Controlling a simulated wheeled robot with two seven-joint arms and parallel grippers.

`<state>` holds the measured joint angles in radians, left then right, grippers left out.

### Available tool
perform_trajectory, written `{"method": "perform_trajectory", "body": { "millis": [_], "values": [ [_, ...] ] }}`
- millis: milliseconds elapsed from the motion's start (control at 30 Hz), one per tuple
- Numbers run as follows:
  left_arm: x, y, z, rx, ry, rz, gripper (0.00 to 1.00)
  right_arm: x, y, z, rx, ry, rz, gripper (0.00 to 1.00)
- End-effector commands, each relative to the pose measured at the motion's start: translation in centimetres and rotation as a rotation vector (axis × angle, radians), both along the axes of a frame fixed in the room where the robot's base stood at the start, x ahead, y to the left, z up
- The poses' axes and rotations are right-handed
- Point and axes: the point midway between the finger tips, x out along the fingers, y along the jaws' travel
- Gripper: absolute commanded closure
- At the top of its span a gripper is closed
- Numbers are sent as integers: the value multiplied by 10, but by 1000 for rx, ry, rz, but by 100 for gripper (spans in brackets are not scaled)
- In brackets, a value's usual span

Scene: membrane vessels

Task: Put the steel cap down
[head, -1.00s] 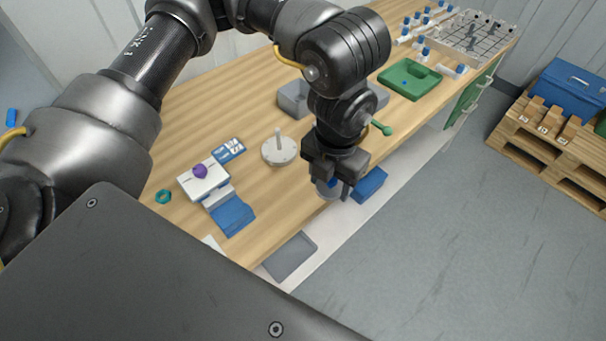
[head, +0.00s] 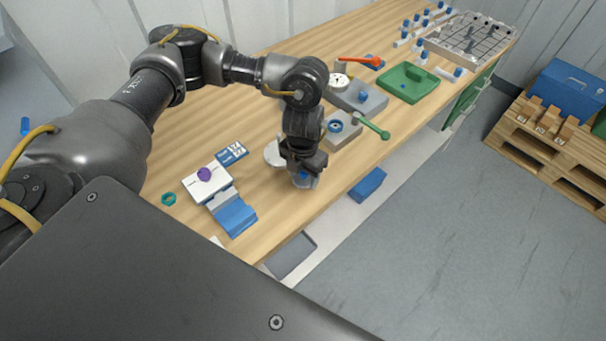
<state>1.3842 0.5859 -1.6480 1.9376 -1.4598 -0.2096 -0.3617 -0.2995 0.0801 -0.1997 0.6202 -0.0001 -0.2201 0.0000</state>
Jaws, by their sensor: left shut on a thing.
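My left gripper (head: 303,172) points down over the near part of the wooden bench, just right of a pale round disc. It is shut on the steel cap (head: 306,183), a small grey round piece with some blue showing at the fingers. The fingers hide much of the cap. It is low near the bench top (head: 262,218), but I cannot tell whether it touches. The pale disc (head: 271,152) is partly hidden behind the gripper. My right gripper is out of view.
A grey block with a blue ring (head: 335,126) and a green-handled tool (head: 372,126) stand behind. A white and blue box (head: 208,181) with a purple knob lies left. A blue bin (head: 368,183) and grey tray (head: 290,256) sit below the bench's front edge. Bench right of the gripper is clear.

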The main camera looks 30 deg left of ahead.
Motion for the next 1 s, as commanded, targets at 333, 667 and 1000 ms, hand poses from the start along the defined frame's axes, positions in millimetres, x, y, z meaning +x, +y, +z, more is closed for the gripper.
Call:
{"method": "perform_trajectory", "body": {
  "millis": [333,667,1000],
  "values": [
    [1,0,-13,0,-3,1,74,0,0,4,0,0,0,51],
    [1,0,-16,0,-2,1,31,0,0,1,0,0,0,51],
    [1,0,-14,-1,-3,1,25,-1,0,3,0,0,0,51]
  ]
}}
